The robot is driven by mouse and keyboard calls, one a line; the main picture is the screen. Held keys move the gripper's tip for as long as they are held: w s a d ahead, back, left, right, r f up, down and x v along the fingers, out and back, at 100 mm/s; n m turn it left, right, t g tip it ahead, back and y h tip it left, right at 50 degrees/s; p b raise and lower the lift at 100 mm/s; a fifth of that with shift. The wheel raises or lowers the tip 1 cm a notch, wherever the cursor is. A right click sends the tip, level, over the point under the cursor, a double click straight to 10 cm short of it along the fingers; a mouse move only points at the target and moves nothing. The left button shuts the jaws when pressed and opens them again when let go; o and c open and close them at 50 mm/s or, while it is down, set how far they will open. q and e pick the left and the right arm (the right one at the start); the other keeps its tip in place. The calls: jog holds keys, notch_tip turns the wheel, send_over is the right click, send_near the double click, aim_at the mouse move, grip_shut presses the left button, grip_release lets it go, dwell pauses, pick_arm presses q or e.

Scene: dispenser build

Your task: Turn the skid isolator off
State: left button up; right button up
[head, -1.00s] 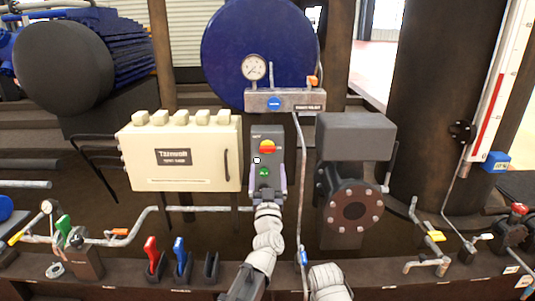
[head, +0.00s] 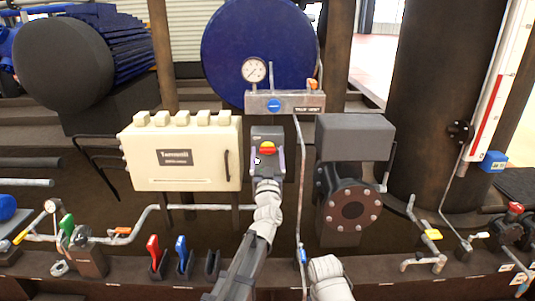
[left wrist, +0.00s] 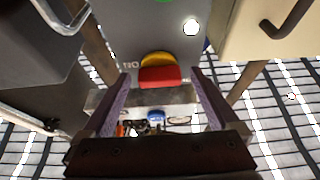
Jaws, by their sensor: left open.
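The skid isolator is a grey box (head: 267,133) mounted between the cream cabinet and the grey valve housing. A red and yellow rotary switch (head: 267,149) is on its front. In the left wrist view the red handle (left wrist: 160,78) lies across the picture, with the yellow part beside it and part of a green button (left wrist: 167,1) at the top edge. My left gripper (head: 268,162) is open in front of the isolator, just below the switch in the head view. Its fingers stand either side of the handle's line; contact cannot be told. My right gripper is not in view.
A cream cabinet (head: 185,155) stands close left. A grey valve housing (head: 353,137) with a round flange stands right. A thin vertical pipe (head: 301,190) runs between. A gauge (head: 254,70) and manifold (head: 285,102) sit above. Red and blue levers (head: 181,250) stand low left.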

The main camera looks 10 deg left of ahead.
pick_arm(q)
jog(key=c, duration=1.4)
jog(key=shift+n+y, duration=0.4)
jog(key=n+y, duration=0.1)
jog(key=n, duration=0.2)
jog(key=n+g+y+p, duration=0.1)
jog(key=n, duration=0.1)
jog(key=shift+w+d+r+n+y, duration=0.1)
jog(key=shift+d+r+n+y, duration=0.05)
jog(key=shift+n+y, duration=0.2)
jog(key=n+g+y, duration=0.1)
jog(key=n, duration=0.1)
jog(key=n+g+y+p, duration=0.1)
jog(key=n, duration=0.2)
jog(key=shift+r+p, duration=0.1)
jog(key=shift+p, duration=0.2)
jog(key=n+g+p, duration=0.1)
jog(key=n, duration=0.2)
jog(key=n+g+p, duration=0.1)
jog(key=n+p, duration=0.1)
jog(key=n, duration=0.1)
jog(key=shift+d+r+y, duration=0.1)
jog(key=shift+r+y, duration=0.05)
jog(key=shift+y, duration=0.2)
jog(key=shift+n+g+p, duration=1)
jog(key=shift+n+p, duration=0.6)
jog(key=shift+n, duration=0.75)
